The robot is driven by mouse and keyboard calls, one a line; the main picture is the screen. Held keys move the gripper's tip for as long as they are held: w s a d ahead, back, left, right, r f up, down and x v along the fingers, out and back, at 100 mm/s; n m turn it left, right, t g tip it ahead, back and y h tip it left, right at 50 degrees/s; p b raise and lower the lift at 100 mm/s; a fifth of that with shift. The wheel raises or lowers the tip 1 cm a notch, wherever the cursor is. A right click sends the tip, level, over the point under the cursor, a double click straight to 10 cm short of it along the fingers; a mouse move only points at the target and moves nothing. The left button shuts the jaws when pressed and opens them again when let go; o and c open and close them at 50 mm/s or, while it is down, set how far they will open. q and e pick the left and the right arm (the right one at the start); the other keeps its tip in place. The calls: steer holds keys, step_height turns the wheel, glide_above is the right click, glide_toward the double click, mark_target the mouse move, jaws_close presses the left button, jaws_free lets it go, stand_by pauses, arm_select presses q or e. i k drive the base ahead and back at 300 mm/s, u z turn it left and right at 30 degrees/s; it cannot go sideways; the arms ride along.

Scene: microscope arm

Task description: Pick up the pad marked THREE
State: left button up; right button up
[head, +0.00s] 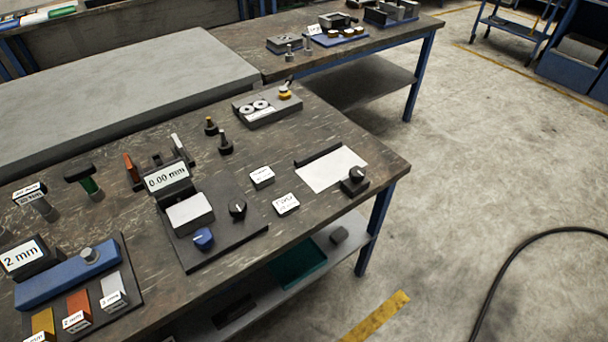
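Two small pads with white tops lie on the dark workbench (330,125), right of the black device with the 0.00 mm display (167,178). The nearer pad (287,204) has lettering that looks like TWO. The farther pad (262,177) has lettering too small to read, so I cannot tell whether it says THREE. No other pad clearly reads THREE. Neither of my grippers is in view.
A white sheet (332,169) with a black bar and a black knob (355,181) lies right of the pads. A black dial (237,209) is to their left. A blue bar (70,275) and coloured blocks sit front left. Open floor lies right.

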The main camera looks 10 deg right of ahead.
mark_target(261, 177)
steer(key=u, duration=3.9)
steer(key=k, duration=2.75)
steer(key=z, duration=0.8)
